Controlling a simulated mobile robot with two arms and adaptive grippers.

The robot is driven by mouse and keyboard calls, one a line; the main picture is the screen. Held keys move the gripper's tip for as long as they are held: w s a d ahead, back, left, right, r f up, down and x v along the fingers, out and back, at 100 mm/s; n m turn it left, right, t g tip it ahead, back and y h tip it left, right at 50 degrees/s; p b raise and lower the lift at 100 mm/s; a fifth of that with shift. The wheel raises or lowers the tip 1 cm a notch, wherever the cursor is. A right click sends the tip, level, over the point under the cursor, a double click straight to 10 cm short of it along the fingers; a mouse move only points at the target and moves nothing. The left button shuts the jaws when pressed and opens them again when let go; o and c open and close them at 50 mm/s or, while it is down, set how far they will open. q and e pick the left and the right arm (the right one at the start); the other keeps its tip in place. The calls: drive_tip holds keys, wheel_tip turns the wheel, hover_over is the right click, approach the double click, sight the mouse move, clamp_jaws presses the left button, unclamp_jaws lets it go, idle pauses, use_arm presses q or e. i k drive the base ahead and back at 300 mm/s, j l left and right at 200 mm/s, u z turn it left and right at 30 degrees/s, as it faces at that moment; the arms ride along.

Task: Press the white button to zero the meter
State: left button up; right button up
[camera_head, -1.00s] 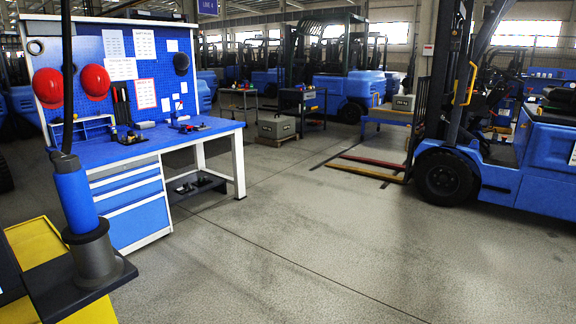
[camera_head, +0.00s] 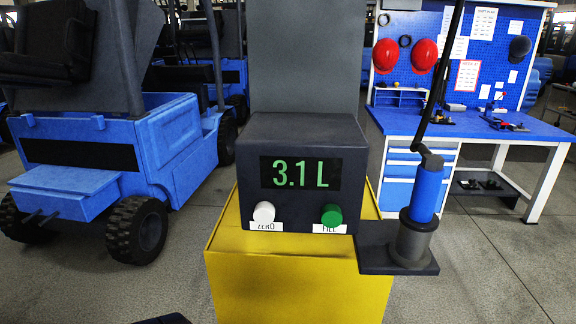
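The meter (camera_head: 302,140) is a dark box on a yellow cabinet in the middle of the view. Its display (camera_head: 300,173) reads 3.1 L in green. The white button (camera_head: 264,212) is on the lower left of its front, above a label reading ZERO. A green button (camera_head: 331,215) is on the lower right, above a partly covered label that seems to read FILL. Neither of my grippers can be made out. A small dark shape shows at the bottom edge, too little to identify.
The yellow cabinet (camera_head: 290,275) stands under the meter. A blue nozzle (camera_head: 427,190) sits upright in a grey holder at its right, with a dark hose rising from it. A blue forklift (camera_head: 100,150) is at the left. A blue workbench (camera_head: 480,130) stands behind at the right.

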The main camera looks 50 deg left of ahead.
sight(264, 214)
drive_tip(key=u, duration=1.6)
